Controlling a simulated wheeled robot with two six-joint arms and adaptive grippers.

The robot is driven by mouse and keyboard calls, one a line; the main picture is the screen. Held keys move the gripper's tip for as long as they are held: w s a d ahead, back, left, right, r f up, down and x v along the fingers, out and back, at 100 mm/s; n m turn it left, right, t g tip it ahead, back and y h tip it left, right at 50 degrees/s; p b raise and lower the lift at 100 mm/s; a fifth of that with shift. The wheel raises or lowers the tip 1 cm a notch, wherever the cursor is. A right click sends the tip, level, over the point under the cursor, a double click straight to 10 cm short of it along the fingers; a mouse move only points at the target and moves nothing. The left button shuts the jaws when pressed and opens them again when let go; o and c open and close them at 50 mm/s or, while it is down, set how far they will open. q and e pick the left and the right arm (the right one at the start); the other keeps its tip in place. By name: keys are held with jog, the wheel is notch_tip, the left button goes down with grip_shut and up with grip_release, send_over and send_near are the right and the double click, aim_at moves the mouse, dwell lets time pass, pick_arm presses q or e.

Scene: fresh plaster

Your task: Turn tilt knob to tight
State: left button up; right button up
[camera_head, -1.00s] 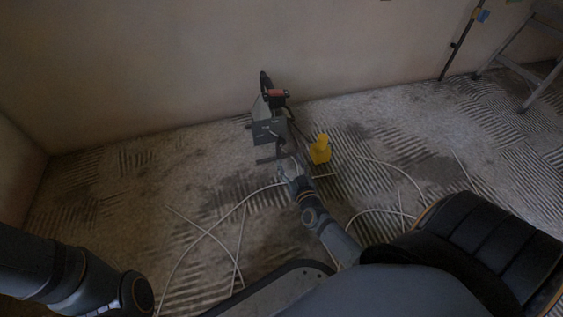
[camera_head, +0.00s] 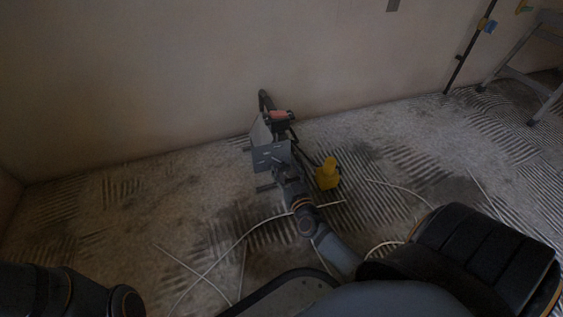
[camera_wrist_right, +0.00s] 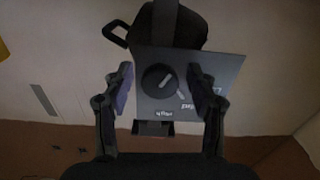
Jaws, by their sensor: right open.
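The tilt knob (camera_wrist_right: 154,77) is a dark round dial with a white pointer line, on a grey panel (camera_wrist_right: 205,118). In the wrist view the pointer slants to the lower right. The panel lettering is upside down and small; I cannot read it surely. My right gripper (camera_wrist_right: 160,86) is open, with one finger on each side of the knob and visible gaps between. In the head view the panel (camera_head: 262,156) belongs to a dark device near the wall, and my right gripper (camera_head: 281,165) is in front of it, partly hiding it. My left arm shows at the lower left, its gripper out of view.
A yellow bottle-like object (camera_head: 327,174) stands just right of my right arm. Thin white cables (camera_head: 222,256) lie on the ridged floor. The plain wall (camera_head: 180,90) is close behind the device. A stepladder (camera_head: 518,84) stands far right. Floor left of the device is mostly clear.

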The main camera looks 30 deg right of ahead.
jog(key=shift+w, duration=0.15)
jog(key=c, duration=1.2)
